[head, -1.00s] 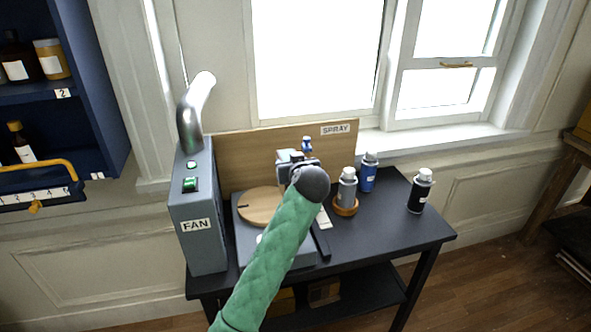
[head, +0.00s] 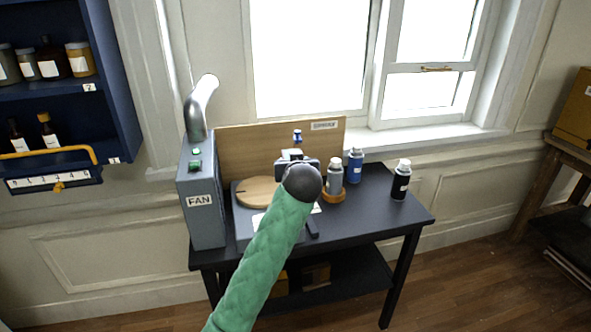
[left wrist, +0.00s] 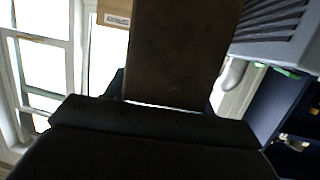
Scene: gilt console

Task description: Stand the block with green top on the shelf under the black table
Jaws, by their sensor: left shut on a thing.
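My left gripper (head: 294,160), at the end of the green-sleeved arm, is over the black table (head: 400,215), mostly hidden behind its own wrist in the head view. In the left wrist view it is shut on a dark brown block (left wrist: 180,50). No green top shows on this block, so I cannot tell its top colour. The shelf (head: 345,288) under the black table is partly visible behind the arm. My right gripper is not in view.
A grey FAN box (head: 201,215) stands at the table's left. A brown box (head: 316,275) sits on the shelf. The front right tabletop is clear.

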